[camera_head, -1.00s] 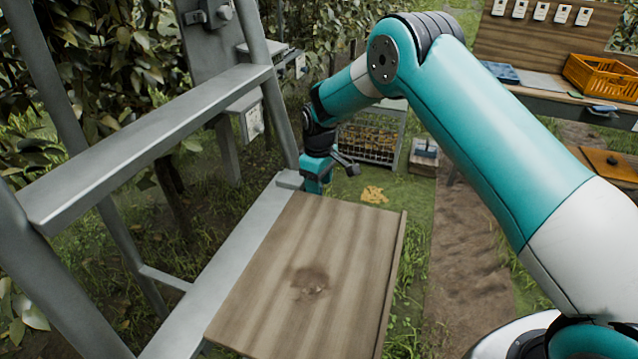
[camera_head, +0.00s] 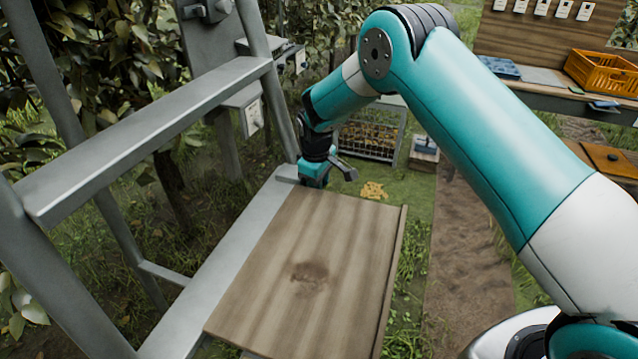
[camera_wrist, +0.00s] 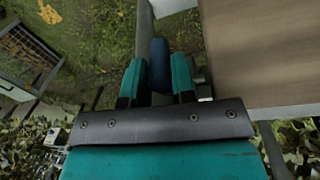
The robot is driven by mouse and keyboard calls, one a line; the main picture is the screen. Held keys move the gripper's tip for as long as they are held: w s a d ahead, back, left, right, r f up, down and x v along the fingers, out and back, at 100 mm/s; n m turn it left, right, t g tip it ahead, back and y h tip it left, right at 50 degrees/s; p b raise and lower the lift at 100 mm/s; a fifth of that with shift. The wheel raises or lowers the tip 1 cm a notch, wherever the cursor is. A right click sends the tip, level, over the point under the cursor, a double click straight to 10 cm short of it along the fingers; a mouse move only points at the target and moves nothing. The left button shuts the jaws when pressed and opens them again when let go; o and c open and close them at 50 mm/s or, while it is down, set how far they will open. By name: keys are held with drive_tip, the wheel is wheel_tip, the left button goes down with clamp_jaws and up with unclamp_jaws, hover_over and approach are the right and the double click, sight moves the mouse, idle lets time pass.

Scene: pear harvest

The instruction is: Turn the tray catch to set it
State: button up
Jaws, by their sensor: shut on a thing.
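The wooden tray (camera_head: 310,270) sits on the side of the grey metal ladder, with a dark stain near its middle. My gripper (camera_head: 312,180) is at the tray's far left corner, beside the ladder rail. In the wrist view my gripper (camera_wrist: 158,80) has its two teal fingers shut on a dark blue rounded piece (camera_wrist: 159,60), which appears to be the tray catch. The tray's edge (camera_wrist: 225,75) lies just right of the fingers there. In the head view the catch is hidden behind my gripper and the tray.
The grey ladder (camera_head: 150,135) fills the left side. A wire-fronted crate (camera_head: 368,140) stands on the grass beyond. A bench with an orange crate (camera_head: 605,72) is at the far right. A dirt path (camera_head: 460,260) runs right of the tray.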

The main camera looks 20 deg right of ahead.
drive_tip(key=o, duration=0.9)
